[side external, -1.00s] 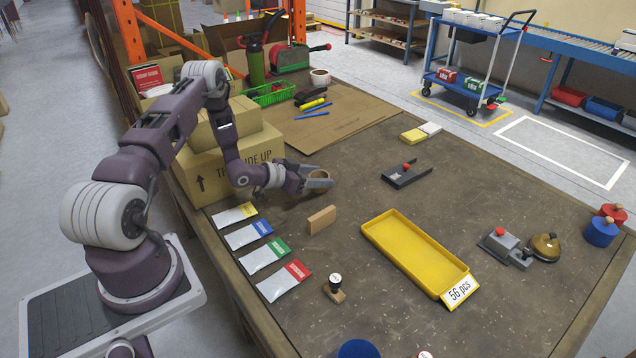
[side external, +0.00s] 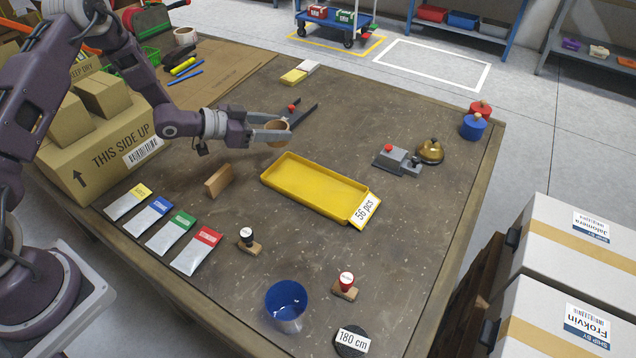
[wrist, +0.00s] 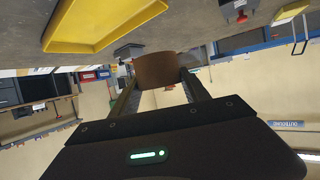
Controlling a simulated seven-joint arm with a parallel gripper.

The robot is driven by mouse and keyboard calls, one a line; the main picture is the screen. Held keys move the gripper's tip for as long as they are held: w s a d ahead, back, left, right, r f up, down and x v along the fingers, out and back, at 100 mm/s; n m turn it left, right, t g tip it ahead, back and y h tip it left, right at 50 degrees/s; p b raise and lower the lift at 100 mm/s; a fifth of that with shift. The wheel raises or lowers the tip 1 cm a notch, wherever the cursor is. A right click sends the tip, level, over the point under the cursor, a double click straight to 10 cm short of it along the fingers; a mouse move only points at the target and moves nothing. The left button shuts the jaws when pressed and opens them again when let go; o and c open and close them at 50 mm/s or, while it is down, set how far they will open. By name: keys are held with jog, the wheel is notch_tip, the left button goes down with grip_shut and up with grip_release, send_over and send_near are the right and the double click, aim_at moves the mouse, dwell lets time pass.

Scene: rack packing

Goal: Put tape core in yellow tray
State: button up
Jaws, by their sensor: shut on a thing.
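The tape core is a short brown cardboard ring (side external: 277,127). My gripper (side external: 273,132) is shut on it and holds it above the table, just behind the yellow tray. In the wrist view the tape core (wrist: 156,70) sits between my two finger tips (wrist: 160,82). The yellow tray (side external: 345,213) is a long shallow rectangle with a "56 pcs" label at its right end. The part of its floor in view is empty. It also shows at the upper left of the wrist view (wrist: 95,48).
A dark holder with a red knob (side external: 291,107) stands just behind my gripper. A wooden block (side external: 218,180) stands left of the tray. A grey stapler-like device (side external: 393,160) and a brass bell (side external: 430,151) are to the right. Colored packets (side external: 172,231), stamps (side external: 247,241) and a blue cup (side external: 286,303) are in front.

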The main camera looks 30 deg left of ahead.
aim_at(318, 191)
jog(key=s+d+m+g+h, duration=0.1)
jog(key=d+m+g+h, duration=0.15)
jog(key=d, duration=1.05)
jog(key=shift+m+t, duration=0.25)
notch_tip(318, 191, down, 10)
jog(key=shift+a+r, duration=0.15)
jog(key=o, duration=1.3)
jog(key=v, duration=1.2)
